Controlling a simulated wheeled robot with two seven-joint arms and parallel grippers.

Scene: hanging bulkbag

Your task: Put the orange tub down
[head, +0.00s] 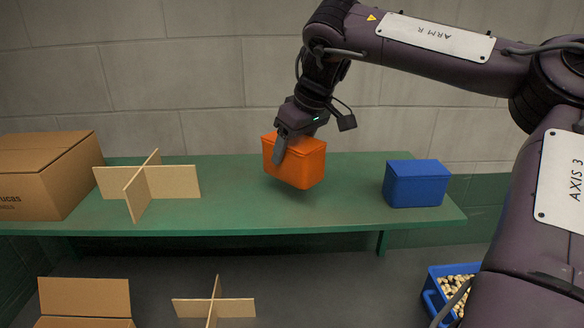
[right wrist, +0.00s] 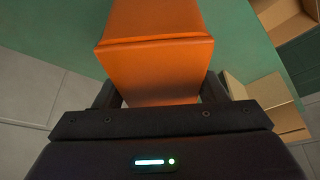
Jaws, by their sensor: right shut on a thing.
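The orange tub (head: 308,166) is a lidded box, slightly tilted, over the middle of the green table (head: 240,212). A dark shadow lies under it on the table, and it looks a little raised above the surface. My right gripper (head: 283,146) is shut on the orange tub, with one finger showing against its near left side. In the right wrist view the orange tub (right wrist: 160,60) fills the space between the fingers of my right gripper (right wrist: 160,98). The tub's far side is hidden. My left gripper is not in view.
A blue lidded tub (head: 416,184) stands at the table's right end. A cardboard divider cross (head: 148,184) and a cardboard box (head: 50,178) are on the left. Below are a blue bin of pale pieces (head: 430,296), another divider (head: 214,306) and an open carton (head: 84,298). Table around the orange tub is clear.

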